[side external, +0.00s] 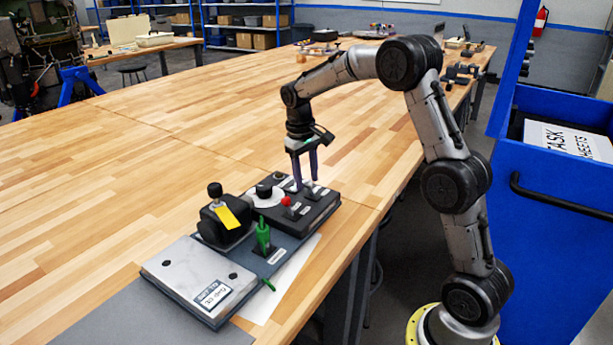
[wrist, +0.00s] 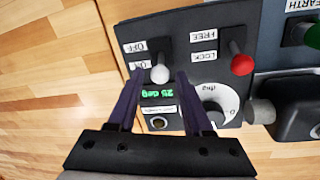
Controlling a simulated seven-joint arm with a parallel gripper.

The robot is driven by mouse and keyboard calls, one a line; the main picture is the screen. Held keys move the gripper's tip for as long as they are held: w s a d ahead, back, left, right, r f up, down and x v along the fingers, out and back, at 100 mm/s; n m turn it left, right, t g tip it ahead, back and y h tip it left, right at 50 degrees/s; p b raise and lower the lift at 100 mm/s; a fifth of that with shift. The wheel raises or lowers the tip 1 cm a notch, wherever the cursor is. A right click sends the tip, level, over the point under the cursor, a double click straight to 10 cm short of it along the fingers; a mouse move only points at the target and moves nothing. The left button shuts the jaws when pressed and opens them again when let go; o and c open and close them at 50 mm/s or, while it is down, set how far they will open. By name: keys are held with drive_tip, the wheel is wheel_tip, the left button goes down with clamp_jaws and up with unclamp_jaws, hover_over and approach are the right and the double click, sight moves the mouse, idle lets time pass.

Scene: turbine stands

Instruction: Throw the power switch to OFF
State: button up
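The power switch (wrist: 160,74) is a small lever with a pale rounded tip, beside the OFF label (wrist: 134,46) and the ON label (wrist: 140,65) in the wrist view. Its tip lies level with or just past the ON label. My gripper (wrist: 160,72) is open, with one fingertip on each side of the lever tip; I cannot tell whether either touches it. In the side view my gripper (side external: 306,187) points down at the black control box (side external: 322,207), and its fingers partly hide the switch.
A red-knobbed FREE/LOCK lever (wrist: 241,64) stands beside the switch. A white dial (wrist: 211,103) and a green 25 deg display (wrist: 155,93) are close by. A black joystick (side external: 223,220) and a green lever (side external: 263,234) stand on the console.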

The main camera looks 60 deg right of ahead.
clamp_jaws()
drive_tip(key=shift+s+r, duration=0.1)
drive_tip(key=shift+s+r+t, duration=0.15)
drive_tip(key=shift+s+t, duration=0.55)
drive_tip(key=shift+t, duration=0.6)
drive_tip(key=s+t, duration=0.1)
drive_tip(key=t, duration=0.1)
drive_tip(key=shift+s+t, duration=0.15)
drive_tip(key=shift+t, duration=0.15)
drive_tip(key=shift+s+f+m+t, duration=0.25)
drive_tip(key=shift+s+t, duration=0.45)
drive_tip(key=shift+t, duration=0.6)
drive_tip(key=shift+s+f+t, duration=0.15)
drive_tip(key=shift+s+t, duration=0.3)
drive_tip(key=shift+t, duration=0.45)
drive_tip(key=shift+s+f, duration=0.1)
drive_tip(key=shift+o, duration=1.1)
unclamp_jaws()
